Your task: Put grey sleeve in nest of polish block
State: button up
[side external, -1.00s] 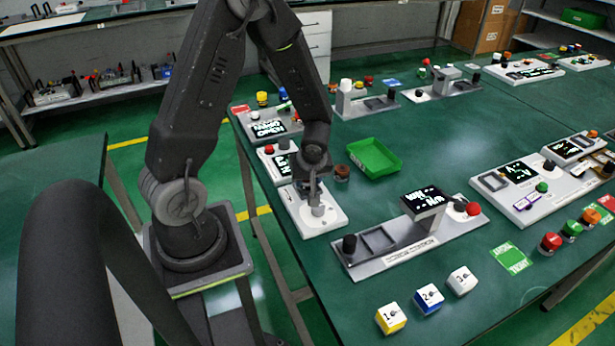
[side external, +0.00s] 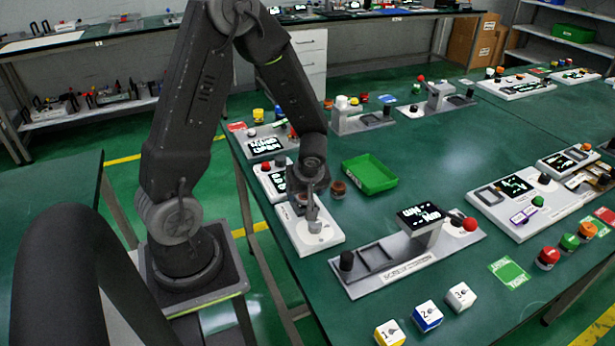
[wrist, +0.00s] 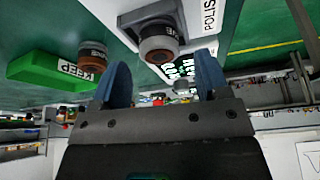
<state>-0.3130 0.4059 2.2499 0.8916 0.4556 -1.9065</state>
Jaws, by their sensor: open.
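The polish block is a white plate (side external: 298,238) near the table's left edge; its "POLIS" label and part of its white surface (wrist: 200,30) show in the wrist view. A grey cylinder with a brownish band, seemingly the grey sleeve (wrist: 158,45), stands at a dark square seat on the block. I cannot tell how deep it sits. My gripper (wrist: 163,66) is open, with one blue-grey finger on each side of the sleeve's line. In the side view my gripper (side external: 312,201) is low over the block and partly hides the sleeve.
A brown cylinder (side external: 338,189) stands beside the block, close to my gripper. A green tray (side external: 370,174) marked KEEP lies behind it. A grey fixture with a raised screen (side external: 421,216) stands to the right. Numbered cubes (side external: 427,316) lie at the front.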

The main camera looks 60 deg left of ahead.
jog(key=s+d+r+m+t+h, duration=0.2)
jog(key=s+d+r+m, duration=0.2)
jog(key=d+r+m, duration=0.4)
jog(key=s+d+r+m+t+h, duration=0.2)
jog(key=s+d+r+m, duration=0.3)
jog(key=r, duration=1)
jog(key=d+m, duration=0.3)
jog(key=d, duration=0.1)
jog(key=shift+s+d+r+t+h, duration=0.25)
jog(key=shift+s+d+t+h, duration=0.05)
jog(key=shift+t, duration=0.1)
